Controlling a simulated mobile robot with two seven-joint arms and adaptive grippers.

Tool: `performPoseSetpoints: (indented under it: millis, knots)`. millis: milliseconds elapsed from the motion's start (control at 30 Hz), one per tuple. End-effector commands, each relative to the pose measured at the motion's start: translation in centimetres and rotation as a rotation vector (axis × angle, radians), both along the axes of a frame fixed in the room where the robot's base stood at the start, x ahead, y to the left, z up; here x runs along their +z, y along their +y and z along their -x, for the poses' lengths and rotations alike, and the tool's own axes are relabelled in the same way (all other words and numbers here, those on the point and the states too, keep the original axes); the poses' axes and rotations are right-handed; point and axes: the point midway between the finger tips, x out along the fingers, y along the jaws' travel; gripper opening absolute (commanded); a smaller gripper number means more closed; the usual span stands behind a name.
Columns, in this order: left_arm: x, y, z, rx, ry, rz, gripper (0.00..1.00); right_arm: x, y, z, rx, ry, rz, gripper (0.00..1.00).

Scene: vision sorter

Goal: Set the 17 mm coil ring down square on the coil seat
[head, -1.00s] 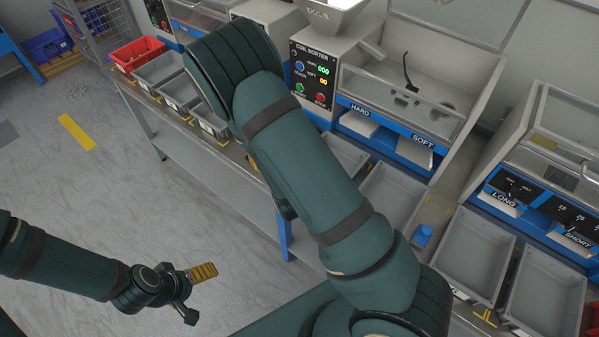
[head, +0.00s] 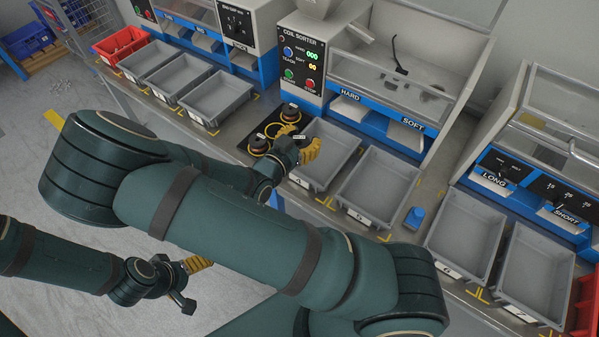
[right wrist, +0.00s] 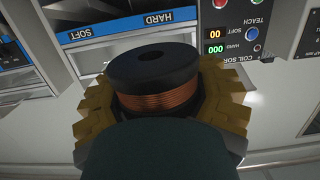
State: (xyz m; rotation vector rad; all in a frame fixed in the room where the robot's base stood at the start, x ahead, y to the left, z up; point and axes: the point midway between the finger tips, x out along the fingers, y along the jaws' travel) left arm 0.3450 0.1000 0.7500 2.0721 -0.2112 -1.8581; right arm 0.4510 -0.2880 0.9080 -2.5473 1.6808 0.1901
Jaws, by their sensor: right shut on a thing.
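My right gripper (head: 298,143) is shut on a coil ring (right wrist: 155,85), a copper winding between black flanges with a hole in its top. Its yellow fingers clasp the ring from both sides in the right wrist view. In the head view the gripper is over the bench, beside a dark plate with yellow rings. Two round black pieces (head: 290,113) (head: 259,143) stand on that plate; I cannot tell which spot is the coil seat. The held ring is mostly hidden there. My left gripper (head: 188,279) hangs low over the floor at left; its jaw opening is unclear.
The coil sorter (head: 303,65) stands behind the plate, with HARD and SOFT chutes. A grey bin (head: 318,187) is right beside the right gripper. More grey bins (head: 215,98) line the bench on both sides. A small blue block (head: 414,218) sits between bins.

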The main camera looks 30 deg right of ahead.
Motion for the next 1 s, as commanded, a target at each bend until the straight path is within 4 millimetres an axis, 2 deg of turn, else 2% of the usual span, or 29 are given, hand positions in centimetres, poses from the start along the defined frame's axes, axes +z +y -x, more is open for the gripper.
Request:
performPoseSetpoints:
  millis: [400, 633, 867, 1000]
  knots:
    - [-0.1, 0.0, 0.0, 0.000, 0.000, 0.000, 0.90, -0.3, 0.0, 0.2, -0.013, 0.001, 0.002, 0.09]
    - [-1.3, 0.0, -0.2, 0.001, -0.005, -0.001, 0.90, -3.9, 0.0, 0.2, -0.011, 0.004, 0.004, 0.09]
    - [-1.7, 0.0, -0.3, 0.002, -0.008, -0.001, 0.90, -5.5, 0.0, 0.2, -0.012, 0.001, 0.003, 0.09]
    - [-2.2, 0.1, -0.4, 0.002, -0.010, -0.001, 0.90, -7.4, 0.0, 0.2, -0.011, 0.002, 0.002, 0.09]
